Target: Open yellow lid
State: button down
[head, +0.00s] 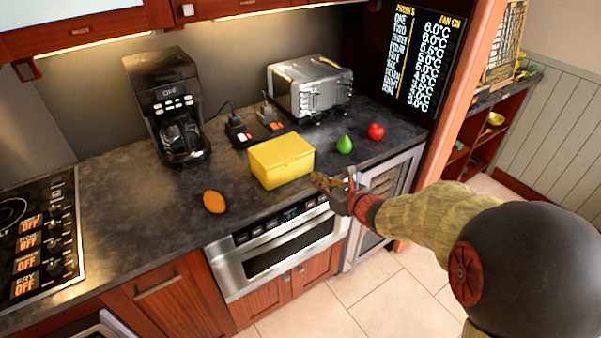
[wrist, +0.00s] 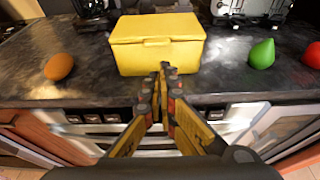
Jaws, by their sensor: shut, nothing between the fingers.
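A yellow box (head: 281,163) with a lid stands near the front edge of the dark counter; its lid (wrist: 157,27) is down. In the wrist view a small latch tab shows at the middle of the lid's front edge. My gripper (head: 320,181) is shut and empty, just in front of the box at its right side in the head view. In the wrist view the gripper (wrist: 165,70) has its fingertips together, overlapping the lower front of the box. I cannot tell whether they touch it.
A brown oval item (head: 214,202) lies left of the box. A green pear (head: 344,144) and a red apple (head: 376,131) lie to the right. A coffee maker (head: 170,105) and a toaster (head: 311,87) stand behind. A microwave drawer (head: 278,250) sits below the counter edge.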

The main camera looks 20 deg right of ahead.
aim_at(292, 169)
jog(key=b+x, duration=0.3)
jog(key=x, duration=0.7)
jog(key=shift+a, duration=0.15)
jog(key=shift+s+r+p, duration=0.1)
jog(key=shift+r+p, duration=0.05)
jog(key=shift+p, duration=0.3)
